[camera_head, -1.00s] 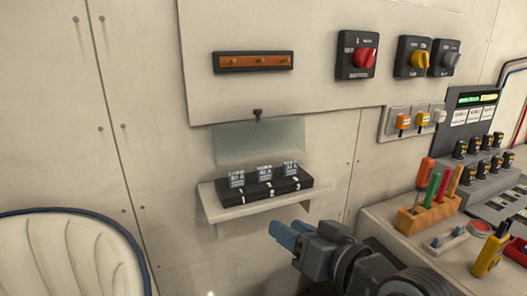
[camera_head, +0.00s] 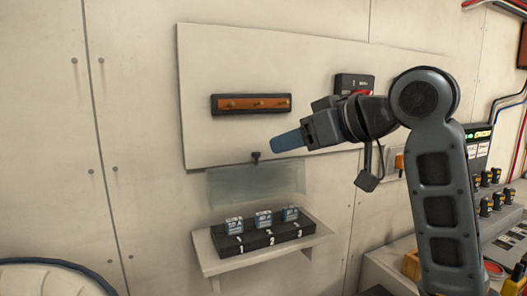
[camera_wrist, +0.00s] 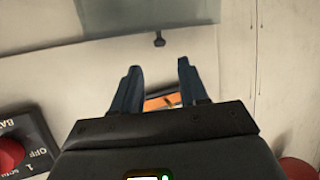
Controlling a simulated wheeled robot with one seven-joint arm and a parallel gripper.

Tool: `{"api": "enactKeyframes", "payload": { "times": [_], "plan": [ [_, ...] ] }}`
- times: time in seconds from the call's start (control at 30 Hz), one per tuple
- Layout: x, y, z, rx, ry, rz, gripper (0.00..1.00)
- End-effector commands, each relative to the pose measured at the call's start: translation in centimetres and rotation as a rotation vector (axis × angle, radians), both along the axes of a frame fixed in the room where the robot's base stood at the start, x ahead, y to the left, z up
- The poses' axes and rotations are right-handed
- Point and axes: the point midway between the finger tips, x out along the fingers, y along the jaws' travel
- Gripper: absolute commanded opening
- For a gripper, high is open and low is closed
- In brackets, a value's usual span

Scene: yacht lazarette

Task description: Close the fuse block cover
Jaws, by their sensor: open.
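The clear fuse block cover (camera_head: 257,184) stands raised above the black fuse block (camera_head: 256,240), which sits on a small white shelf (camera_head: 218,266) with blue-labelled fuses on top. A dark knob (camera_head: 255,156) is at the cover's upper edge; it also shows in the wrist view (camera_wrist: 159,40), beside part of the translucent cover (camera_wrist: 150,12). My gripper (camera_head: 287,142) is in front of the panel, right of the knob and a little higher in the head view. In the wrist view its blue fingers (camera_wrist: 157,80) are apart with nothing between them, pointing toward the knob.
A wooden strip with brass pegs (camera_head: 251,104) is mounted on the white panel (camera_head: 300,60). A red rotary switch shows in the wrist view (camera_wrist: 10,153). A cluttered console (camera_head: 492,225) stands at the right. The wall left of the shelf is clear.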

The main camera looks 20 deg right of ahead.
Motion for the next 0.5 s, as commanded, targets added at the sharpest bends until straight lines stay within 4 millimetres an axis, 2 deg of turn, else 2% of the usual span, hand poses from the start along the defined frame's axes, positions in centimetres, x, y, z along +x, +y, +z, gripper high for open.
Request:
{"api": "enactKeyframes", "payload": {
  "times": [0.5],
  "plan": [
    [5.7, 2.4, -2.5, 0.002, 0.002, 0.001, 0.43]
  ]
}}
